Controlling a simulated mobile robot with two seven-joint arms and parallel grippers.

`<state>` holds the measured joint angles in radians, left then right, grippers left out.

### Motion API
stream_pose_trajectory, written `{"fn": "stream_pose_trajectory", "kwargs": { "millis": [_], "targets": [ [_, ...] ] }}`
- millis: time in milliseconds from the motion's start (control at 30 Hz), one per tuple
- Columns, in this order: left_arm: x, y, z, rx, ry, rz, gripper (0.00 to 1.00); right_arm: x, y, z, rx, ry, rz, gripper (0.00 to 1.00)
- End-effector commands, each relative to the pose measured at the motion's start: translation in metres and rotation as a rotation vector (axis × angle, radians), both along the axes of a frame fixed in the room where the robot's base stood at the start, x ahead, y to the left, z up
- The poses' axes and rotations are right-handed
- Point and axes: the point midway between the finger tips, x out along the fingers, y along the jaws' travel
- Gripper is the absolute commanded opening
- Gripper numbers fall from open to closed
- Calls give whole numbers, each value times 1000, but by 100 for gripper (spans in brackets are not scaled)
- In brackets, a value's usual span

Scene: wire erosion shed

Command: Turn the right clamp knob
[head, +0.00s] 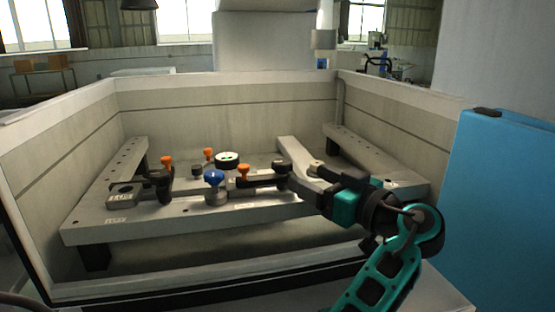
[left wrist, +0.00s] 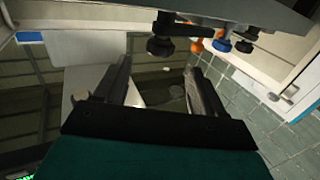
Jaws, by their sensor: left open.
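The right clamp (head: 268,181) is a dark strap on the grey machine table, with an orange knob (head: 243,170) standing upright at its left end. My left gripper (head: 308,178) reaches in from the lower right and points left, to the right of this clamp. It appears apart from the orange knob. In the left wrist view the two black fingers (left wrist: 158,68) are spread with nothing between them. That view shows orange (left wrist: 197,45), blue and black knobs at the top, beyond the fingers; I cannot tell which orange one is the right clamp's. My right gripper is not in view.
A blue knob (head: 214,177), a round level (head: 228,159), a rear orange knob (head: 208,154) and a left clamp with an orange knob (head: 167,162) crowd the table's middle. Pale tank walls (head: 95,120) surround it. A blue panel (head: 505,190) stands at the right.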

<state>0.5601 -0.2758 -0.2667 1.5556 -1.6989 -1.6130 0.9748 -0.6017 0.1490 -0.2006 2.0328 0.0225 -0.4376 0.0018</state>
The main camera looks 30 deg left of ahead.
Motion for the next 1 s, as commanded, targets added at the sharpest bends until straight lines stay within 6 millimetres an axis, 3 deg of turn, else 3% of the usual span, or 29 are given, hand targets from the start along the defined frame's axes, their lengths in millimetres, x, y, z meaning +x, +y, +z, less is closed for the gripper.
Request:
{"fn": "stream_pose_trajectory", "kwargs": {
  "millis": [300,500,700,1000],
  "targets": [
    [17,65,2,3,-2,4,70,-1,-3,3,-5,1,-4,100],
    [25,95,1,2,0,3,70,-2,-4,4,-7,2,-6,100],
    [29,107,0,0,1,2,70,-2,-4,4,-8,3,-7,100],
    [29,107,0,0,0,1,67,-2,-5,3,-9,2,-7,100]
  ]
}}
